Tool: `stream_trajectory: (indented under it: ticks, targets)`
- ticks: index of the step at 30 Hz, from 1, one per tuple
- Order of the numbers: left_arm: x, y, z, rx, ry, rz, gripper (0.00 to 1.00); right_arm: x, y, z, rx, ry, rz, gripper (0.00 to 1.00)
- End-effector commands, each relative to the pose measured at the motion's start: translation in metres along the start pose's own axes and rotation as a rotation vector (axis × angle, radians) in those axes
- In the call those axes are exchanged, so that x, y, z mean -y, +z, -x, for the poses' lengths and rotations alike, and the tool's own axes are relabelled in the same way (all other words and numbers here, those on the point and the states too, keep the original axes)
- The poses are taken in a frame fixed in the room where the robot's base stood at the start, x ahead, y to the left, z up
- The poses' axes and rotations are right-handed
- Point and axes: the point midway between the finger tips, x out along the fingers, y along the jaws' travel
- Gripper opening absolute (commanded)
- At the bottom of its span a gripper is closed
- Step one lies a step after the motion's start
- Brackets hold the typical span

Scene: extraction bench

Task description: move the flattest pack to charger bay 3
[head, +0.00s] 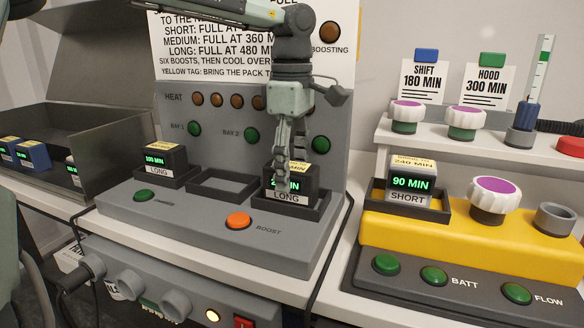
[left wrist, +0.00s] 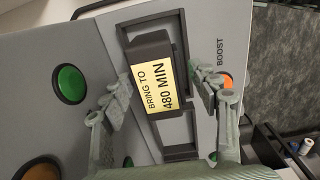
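The charger (head: 118,207) has three bays in a row. Its left bay holds a dark LONG pack (head: 166,161) with a yellow tag. The middle bay (head: 222,184) is empty. The right bay, bay 3, holds another LONG pack (head: 285,197), its green display partly hidden by my left gripper (head: 287,165). In the left wrist view this pack's yellow tag (left wrist: 158,87) reads "BRING TO 480 MIN", and the fingers of the gripper (left wrist: 160,88) stand open on either side. A SHORT pack (head: 408,182) reading 90 MIN sits in the yellow unit's holder. My right gripper is not in view.
Several packs, one blue (head: 33,154), sit in the dark tray at the left. An orange BOOST button (head: 238,221) is in front of the bays. White-and-purple knobs (head: 491,195) and a shelf with timer cards (head: 425,76) are at the right.

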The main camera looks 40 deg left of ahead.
Motion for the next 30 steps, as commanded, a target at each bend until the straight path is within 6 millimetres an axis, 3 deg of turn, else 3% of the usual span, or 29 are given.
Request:
stream_trajectory:
  ticks: [11, 24, 30]
  targets:
    - [0.000, 0.000, 0.005, 0.000, 0.002, 0.000, 0.64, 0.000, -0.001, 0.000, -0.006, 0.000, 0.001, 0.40]
    - [-0.001, 0.001, 0.091, 0.000, 0.004, 0.000, 0.64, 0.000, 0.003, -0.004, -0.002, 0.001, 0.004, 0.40]
    - [0.000, 0.001, 0.116, 0.000, 0.001, 0.000, 0.64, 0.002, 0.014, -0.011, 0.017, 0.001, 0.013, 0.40]
